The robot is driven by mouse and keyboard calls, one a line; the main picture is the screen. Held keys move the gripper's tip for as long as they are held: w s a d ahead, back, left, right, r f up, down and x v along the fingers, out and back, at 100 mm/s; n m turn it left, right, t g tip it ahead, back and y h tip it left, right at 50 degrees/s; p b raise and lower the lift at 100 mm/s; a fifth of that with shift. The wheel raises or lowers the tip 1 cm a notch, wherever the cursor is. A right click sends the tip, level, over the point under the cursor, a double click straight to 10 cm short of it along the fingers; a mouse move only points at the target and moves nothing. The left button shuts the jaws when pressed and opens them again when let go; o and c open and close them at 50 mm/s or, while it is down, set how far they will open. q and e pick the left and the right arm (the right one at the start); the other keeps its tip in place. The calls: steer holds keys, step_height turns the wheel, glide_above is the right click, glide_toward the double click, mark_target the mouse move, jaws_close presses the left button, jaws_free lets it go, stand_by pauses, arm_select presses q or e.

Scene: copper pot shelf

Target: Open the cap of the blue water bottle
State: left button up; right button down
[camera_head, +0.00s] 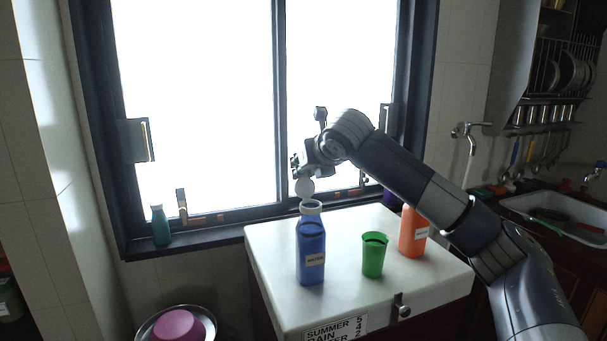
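The blue water bottle (312,248) stands upright near the left front of the white table-like top, with a pale label on its front. Its neck has a white ring (311,207). A round white cap (305,187) shows face-on just above the ring, raised and tilted away from flat. My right gripper (303,173) is directly above the cap, touching or very close to it. Its fingers are small and dark against the bright window, so I cannot tell whether they grip the cap. My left gripper is out of view.
A green cup (375,255) and an orange bottle (412,232) stand to the right on the white top (345,292), the orange one partly behind my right arm. The window (200,110) is behind. A teal bottle (160,226) stands on the sill. A sink (560,215) is at far right.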

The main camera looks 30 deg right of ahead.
steer(key=shift+f, duration=0.4)
steer(key=c, duration=1.6)
jaws_free()
steer(key=shift+o, duration=1)
steer(key=shift+w+r, duration=0.1)
steer(key=shift+r, duration=0.2)
steer(key=v, duration=1.2)
steer(key=shift+f, duration=0.15)
steer(key=shift+f, duration=0.1)
